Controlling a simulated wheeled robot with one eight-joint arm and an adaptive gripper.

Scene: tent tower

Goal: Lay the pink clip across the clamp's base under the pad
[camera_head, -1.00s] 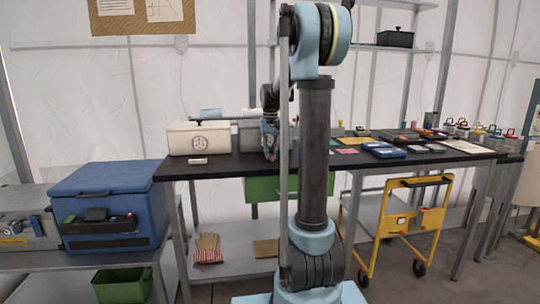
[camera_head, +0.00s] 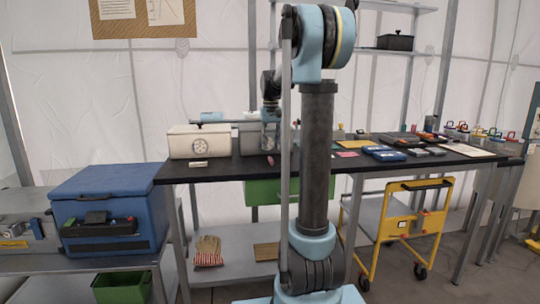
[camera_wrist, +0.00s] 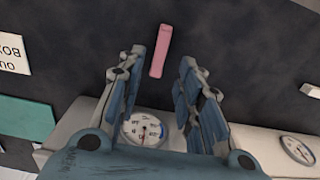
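The pink clip (camera_wrist: 160,51) lies on the dark table top in the wrist view, a slim bar slightly tilted. In the head view it is a small pink spot (camera_head: 270,160) near the table's front edge, under my gripper (camera_head: 270,137). In the wrist view my gripper (camera_wrist: 162,58) is open. Its two blue-grey fingers stand apart, with the clip showing between and beyond their tips, and nothing is held. I cannot make out the clamp, its base or its pad in either view.
A white box with a round dial (camera_head: 187,142) stands left of my gripper, with a small white block (camera_head: 198,164) in front. Blue trays (camera_head: 390,156) and several small items fill the table's right side. The front strip around the clip is mostly clear.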

